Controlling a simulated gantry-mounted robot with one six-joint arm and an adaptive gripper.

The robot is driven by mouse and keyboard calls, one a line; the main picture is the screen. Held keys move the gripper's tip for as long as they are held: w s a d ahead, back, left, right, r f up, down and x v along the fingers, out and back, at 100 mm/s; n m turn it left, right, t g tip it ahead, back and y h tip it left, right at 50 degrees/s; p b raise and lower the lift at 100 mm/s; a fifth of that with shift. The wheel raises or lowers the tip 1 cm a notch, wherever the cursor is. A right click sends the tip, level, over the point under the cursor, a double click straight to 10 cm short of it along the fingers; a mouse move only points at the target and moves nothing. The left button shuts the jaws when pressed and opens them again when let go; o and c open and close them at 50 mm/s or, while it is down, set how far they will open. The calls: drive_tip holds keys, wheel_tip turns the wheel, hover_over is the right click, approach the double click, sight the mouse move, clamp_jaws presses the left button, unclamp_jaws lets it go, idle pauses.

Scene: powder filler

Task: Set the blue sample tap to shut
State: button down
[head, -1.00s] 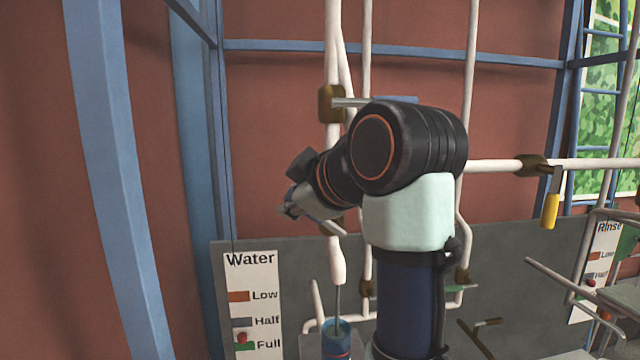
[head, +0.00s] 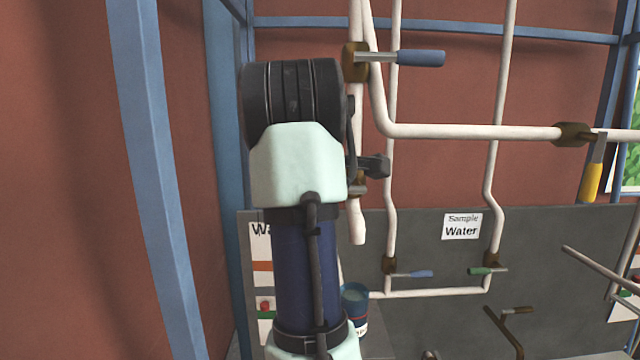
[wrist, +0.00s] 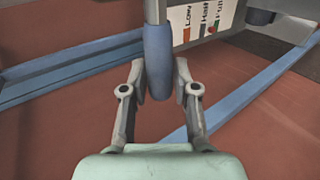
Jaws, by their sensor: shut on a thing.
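A small tap with a blue handle (head: 412,273) sits low on a vertical pipe under a sign (head: 462,227) reading Sample Water. Its handle points right, across that pipe, and nothing touches it. My gripper shows in the wrist view (wrist: 160,80), its fingers on both sides of a blue handle (wrist: 158,55) on a grey stem. The held handle seems to belong to the tap (head: 357,188) above the left nozzle, not to the sample tap; the join is hidden.
A larger blue-handled tap (head: 420,58) is higher up, handle pointing right. A green-handled tap (head: 481,271) is right of the sample tap, and a yellow-handled one (head: 591,180) farther right. A blue container (head: 355,297) stands below the nozzle (head: 358,230).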

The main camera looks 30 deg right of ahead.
drive_tip(key=shift+f, duration=0.15)
idle(0.3)
drive_tip(key=c, duration=0.8)
unclamp_jaws()
drive_tip(key=shift+c, duration=0.2)
wheel_tip(320, 180, up, 10)
drive_tip(key=shift+r, duration=0.1)
